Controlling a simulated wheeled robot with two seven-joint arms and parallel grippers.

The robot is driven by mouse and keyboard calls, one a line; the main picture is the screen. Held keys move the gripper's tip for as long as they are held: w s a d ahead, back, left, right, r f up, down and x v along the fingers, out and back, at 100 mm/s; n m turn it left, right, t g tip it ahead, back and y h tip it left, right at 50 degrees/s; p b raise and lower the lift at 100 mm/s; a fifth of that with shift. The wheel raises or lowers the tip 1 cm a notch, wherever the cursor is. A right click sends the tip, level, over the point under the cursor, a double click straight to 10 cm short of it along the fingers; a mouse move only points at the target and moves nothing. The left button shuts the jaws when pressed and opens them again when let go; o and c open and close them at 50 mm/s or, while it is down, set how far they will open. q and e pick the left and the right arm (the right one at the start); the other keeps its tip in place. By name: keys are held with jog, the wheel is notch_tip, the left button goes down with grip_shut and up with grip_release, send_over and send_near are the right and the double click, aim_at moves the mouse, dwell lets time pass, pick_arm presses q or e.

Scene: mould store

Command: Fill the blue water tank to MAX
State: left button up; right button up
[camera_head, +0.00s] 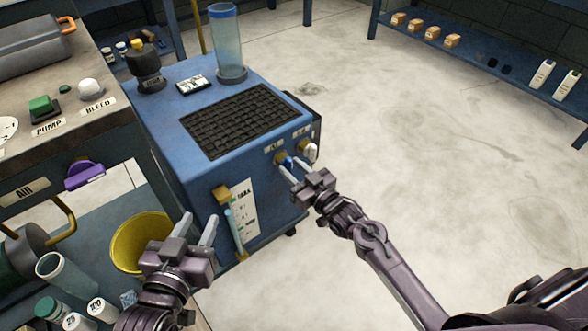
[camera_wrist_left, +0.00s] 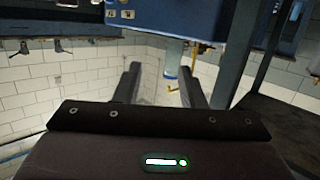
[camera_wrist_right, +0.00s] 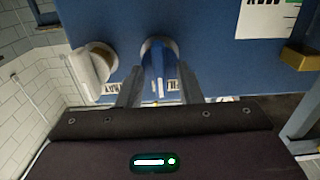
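The blue water tank (camera_head: 165,130) is a blue cabinet with a dark mesh top. A sight tube (camera_head: 235,235) on its front looks pale blue, beside a white card (camera_head: 244,208) with small marks; the exact level is unclear. My right gripper (camera_head: 291,168) is at a blue tap handle (camera_wrist_right: 159,62) on the tank's front, and its fingers look closed against both sides of it. A white tap handle (camera_wrist_right: 93,68) is beside it, also in the head view (camera_head: 309,150). My left gripper (camera_head: 198,224) is open and empty, in front of the tank's lower left.
A clear cylinder (camera_head: 226,45) and a dark capped fitting (camera_head: 148,68) stand on the tank. A bench with a green PUMP button (camera_head: 42,104) and white BLEED knob (camera_head: 90,88) is left. A yellow bucket (camera_head: 135,240) is near my left gripper. The floor at right is clear.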

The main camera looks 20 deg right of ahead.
jog(key=shift+s, duration=0.1)
